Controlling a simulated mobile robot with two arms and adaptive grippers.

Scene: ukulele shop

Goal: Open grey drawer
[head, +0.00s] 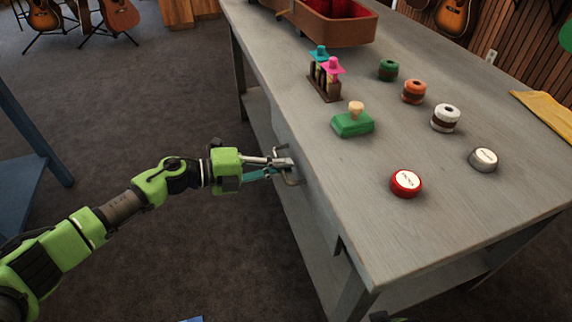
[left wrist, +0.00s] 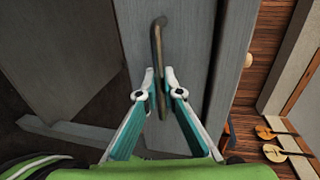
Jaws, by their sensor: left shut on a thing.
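The grey drawer (left wrist: 188,50) is in the side of the grey table, below the tabletop, and its front fills the middle of the left wrist view. Its metal bar handle (left wrist: 157,40) shows there and also in the head view (head: 292,180). My left gripper (head: 284,163) is at the table's left side, its fingers on either side of the handle and shut on it, as the left wrist view (left wrist: 159,84) shows. I cannot tell whether the drawer stands out from the table.
On the tabletop (head: 290,75) stand a green stamp block (head: 352,123), a red round tin (head: 405,184), a silver tin (head: 483,160), several spools and an open case (head: 335,30). A blue table (head: 25,165) is at the far left. Bare carpet lies between.

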